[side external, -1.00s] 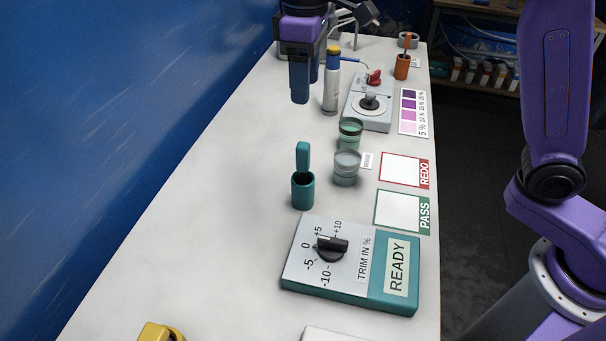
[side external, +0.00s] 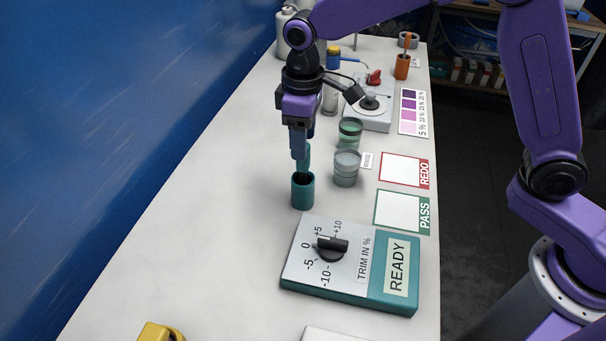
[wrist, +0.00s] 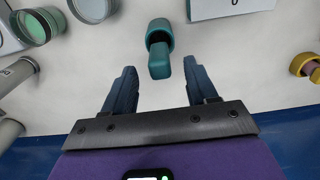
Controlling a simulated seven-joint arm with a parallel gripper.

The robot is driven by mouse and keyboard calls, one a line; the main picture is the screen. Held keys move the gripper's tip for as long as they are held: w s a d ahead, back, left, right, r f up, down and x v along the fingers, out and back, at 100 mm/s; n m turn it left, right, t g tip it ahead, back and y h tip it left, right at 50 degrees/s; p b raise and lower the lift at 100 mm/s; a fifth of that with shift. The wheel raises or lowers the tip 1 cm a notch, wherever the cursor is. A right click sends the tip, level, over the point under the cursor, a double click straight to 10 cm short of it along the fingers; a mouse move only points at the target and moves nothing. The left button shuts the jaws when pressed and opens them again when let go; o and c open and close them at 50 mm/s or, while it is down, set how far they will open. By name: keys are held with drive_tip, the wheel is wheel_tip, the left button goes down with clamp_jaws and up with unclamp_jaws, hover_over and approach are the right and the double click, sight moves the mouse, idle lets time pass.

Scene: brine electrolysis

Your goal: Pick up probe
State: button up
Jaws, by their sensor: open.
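The probe (side external: 308,158) is a teal stick with a blocky handle, standing upright in a teal cup-shaped holder (side external: 303,193). In the wrist view, the probe's handle (wrist: 159,68) points toward me between my fingers, and the holder (wrist: 157,27) shows behind it. My gripper (side external: 301,160) is above the holder, pointing down, with its fingertips beside the handle. In the wrist view my gripper (wrist: 160,85) is open, with a gap on each side of the handle. In the side view the fingers partly hide the handle.
A trim box (side external: 350,265) with a black knob sits in front of the holder. Glass jars (side external: 346,168) stand close to its right. White REDO (side external: 402,168) and PASS (side external: 398,210) pads lie further right. The table at left is clear.

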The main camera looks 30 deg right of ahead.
sight(302, 167)
wheel_tip(302, 167, down, 5)
drive_tip(key=shift+r, duration=0.1)
idle(0.3)
drive_tip(key=c, duration=1)
drive_tip(key=shift+c, duration=0.3)
